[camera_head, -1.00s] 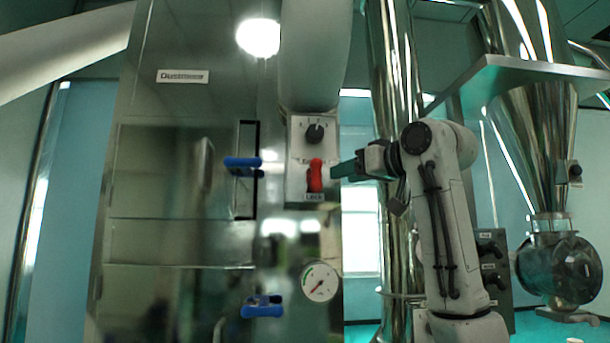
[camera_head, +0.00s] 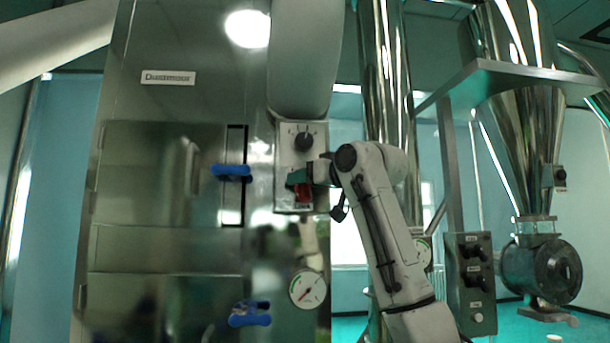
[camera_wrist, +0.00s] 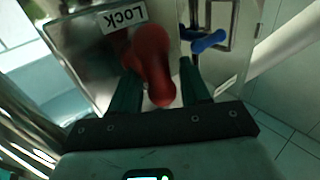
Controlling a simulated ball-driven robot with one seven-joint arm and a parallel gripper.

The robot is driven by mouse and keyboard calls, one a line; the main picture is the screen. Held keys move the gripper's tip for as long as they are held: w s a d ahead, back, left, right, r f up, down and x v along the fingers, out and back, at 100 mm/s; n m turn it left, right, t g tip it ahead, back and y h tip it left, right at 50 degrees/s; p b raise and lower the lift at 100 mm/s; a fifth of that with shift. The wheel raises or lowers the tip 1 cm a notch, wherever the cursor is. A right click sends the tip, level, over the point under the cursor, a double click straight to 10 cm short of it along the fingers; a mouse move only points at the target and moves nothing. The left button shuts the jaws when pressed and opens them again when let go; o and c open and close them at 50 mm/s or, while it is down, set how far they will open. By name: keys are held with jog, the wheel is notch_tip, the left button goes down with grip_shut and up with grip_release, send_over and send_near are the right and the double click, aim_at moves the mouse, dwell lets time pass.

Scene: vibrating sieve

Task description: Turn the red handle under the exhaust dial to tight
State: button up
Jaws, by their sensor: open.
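The red handle (camera_head: 303,192) sits on a grey panel (camera_head: 284,200) under the black exhaust dial (camera_head: 304,141). My gripper (camera_head: 298,177) is at the handle and covers its upper part in the head view. In the wrist view the red handle (camera_wrist: 153,62) stands between the two green fingers of my gripper (camera_wrist: 160,88), with gaps beside it. The jaws are open around the handle. The panel's "Lock" label (camera_wrist: 122,18) shows upside down in the wrist view.
Blue door handles (camera_head: 232,171) and (camera_head: 250,314) are on the cabinet left of the panel. A round gauge (camera_head: 307,289) is below the panel. A control box (camera_head: 471,284) and a steel hopper (camera_head: 527,130) stand at the right.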

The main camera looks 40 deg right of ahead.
jog(key=shift+w, duration=0.1)
grip_shut()
dwell(0.4)
jog(key=n+g, duration=0.1)
jog(key=n, duration=0.1)
jog(key=n+g, duration=0.1)
jog(key=shift+w+a+n+g+h, duration=0.1)
jog(key=shift+a+n+g+h, duration=0.2)
jog(key=shift+h, duration=0.1)
jog(key=n+g, duration=0.1)
jog(key=n+g+h, duration=0.1)
jog(key=shift+w+a+f+n, duration=0.15)
jog(key=shift+a+n, duration=0.05)
jog(key=shift+n, duration=0.2)
jog(key=n+g+h, duration=0.2)
jog(key=shift+w+a+f+n, duration=0.1)
jog(key=shift+f+n, duration=0.15)
jog(key=shift+n, duration=0.05)
jog(key=shift+f+n+g+h, duration=0.3)
jog(key=shift+n+g+h, duration=0.7)
jog(key=shift+n+h, duration=0.1)
